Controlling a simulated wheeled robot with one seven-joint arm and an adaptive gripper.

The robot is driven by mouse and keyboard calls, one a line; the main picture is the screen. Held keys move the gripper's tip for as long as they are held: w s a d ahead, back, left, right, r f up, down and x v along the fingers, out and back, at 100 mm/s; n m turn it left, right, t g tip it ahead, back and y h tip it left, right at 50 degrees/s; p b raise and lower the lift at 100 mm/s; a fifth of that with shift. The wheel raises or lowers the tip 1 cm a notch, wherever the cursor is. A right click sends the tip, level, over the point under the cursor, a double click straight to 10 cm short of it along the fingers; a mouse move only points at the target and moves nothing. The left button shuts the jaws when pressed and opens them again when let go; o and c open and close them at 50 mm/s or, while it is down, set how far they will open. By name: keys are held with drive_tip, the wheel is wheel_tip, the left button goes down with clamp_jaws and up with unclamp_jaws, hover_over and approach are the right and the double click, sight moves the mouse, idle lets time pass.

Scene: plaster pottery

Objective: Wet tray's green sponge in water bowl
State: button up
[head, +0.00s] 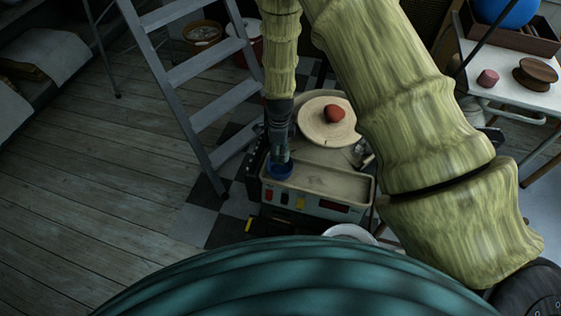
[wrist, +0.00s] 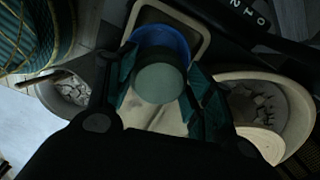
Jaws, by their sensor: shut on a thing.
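My gripper (head: 278,154) points down at the left end of the beige tray (head: 330,183), right over the blue water bowl (head: 279,171). In the wrist view my gripper (wrist: 161,84) is shut on the round, grey-green sponge (wrist: 158,83), with a dark teal finger on either side. The blue bowl (wrist: 166,38) shows just beyond the sponge, which covers part of it. I cannot tell whether the sponge touches the water. In the head view the sponge is hidden by my gripper and the bowl.
Behind the tray is a pale wheel disc (head: 318,123) with a red lump (head: 335,113) on it. A grey stepladder (head: 203,75) stands at the left.

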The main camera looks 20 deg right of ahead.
drive_tip(key=shift+r+p, duration=1.75)
drive_tip(key=shift+r, duration=0.3)
drive_tip(key=shift+s+r+n, duration=0.3)
drive_tip(key=shift+r+n, duration=0.35)
drive_tip(key=shift+n, duration=0.25)
drive_tip(key=s+r+n+p, duration=0.2)
drive_tip(key=r+n, duration=0.4)
drive_tip(key=n, duration=0.4)
drive_tip(key=s+a+r+n+p, duration=0.1)
drive_tip(key=s+r+n+p, duration=0.2)
drive_tip(key=r+n, duration=0.3)
drive_tip(key=s+n, duration=0.1)
drive_tip(key=n, duration=0.4)
drive_tip(key=shift+s+r+h, duration=0.2)
drive_tip(key=shift+s+h, duration=0.1)
